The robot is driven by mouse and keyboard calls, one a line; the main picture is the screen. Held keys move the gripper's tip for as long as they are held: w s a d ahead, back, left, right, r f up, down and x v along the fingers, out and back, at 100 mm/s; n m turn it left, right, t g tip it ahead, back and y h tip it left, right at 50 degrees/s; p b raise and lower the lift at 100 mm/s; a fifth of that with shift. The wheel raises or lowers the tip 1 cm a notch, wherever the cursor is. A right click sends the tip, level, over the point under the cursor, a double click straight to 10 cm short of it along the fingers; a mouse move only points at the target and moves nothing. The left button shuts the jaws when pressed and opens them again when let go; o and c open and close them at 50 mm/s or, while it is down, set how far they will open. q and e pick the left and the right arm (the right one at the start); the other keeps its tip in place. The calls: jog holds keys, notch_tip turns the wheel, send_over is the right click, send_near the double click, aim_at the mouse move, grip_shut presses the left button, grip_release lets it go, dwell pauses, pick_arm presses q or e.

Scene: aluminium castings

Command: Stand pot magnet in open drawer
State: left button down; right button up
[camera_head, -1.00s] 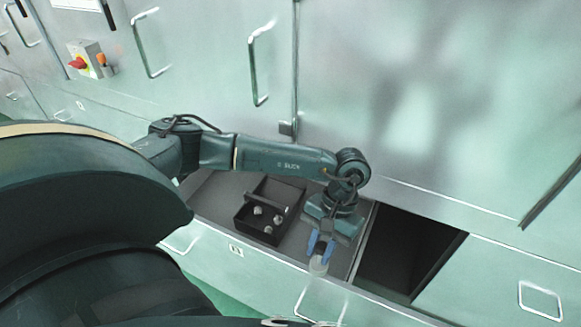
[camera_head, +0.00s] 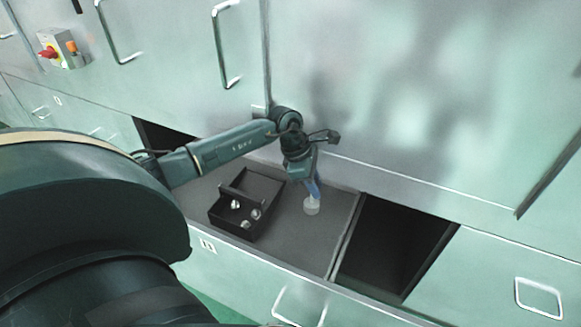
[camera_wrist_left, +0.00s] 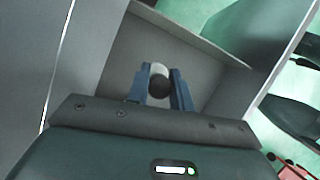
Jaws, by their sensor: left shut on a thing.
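The pot magnet (camera_head: 311,206) is a small pale, round piece at the tips of my left gripper (camera_head: 317,190), over the grey floor of the open drawer (camera_head: 290,240). In the left wrist view, the blue fingers of my left gripper (camera_wrist_left: 161,88) are shut on the pot magnet (camera_wrist_left: 158,70), which shows a pale side and a dark round face. The drawer floor (camera_wrist_left: 135,45) lies beyond it. I cannot tell whether the magnet touches the floor. My right gripper is not in view.
A black divided box (camera_head: 232,224) with several small metal pieces stands in the drawer, left of my gripper. A dark opening (camera_head: 390,245) lies right of the drawer. Cabinet doors with handles (camera_head: 228,45) rise behind. Bare drawer floor lies around the gripper.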

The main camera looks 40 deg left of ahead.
aim_at(310, 201)
pick_arm(q)
notch_tip(310, 201, down, 9)
dwell(0.4)
jog(key=shift+f+b, duration=0.2)
jog(key=shift+b, duration=0.1)
jog(key=c, duration=1.2)
grip_release()
jog(key=shift+c, duration=0.2)
jog(key=shift+r, duration=0.2)
jog(key=shift+a+r+p, duration=0.1)
jog(key=shift+r+p, duration=0.15)
jog(key=shift+p, duration=0.05)
jog(key=v, duration=1.1)
jog(key=shift+r, duration=0.25)
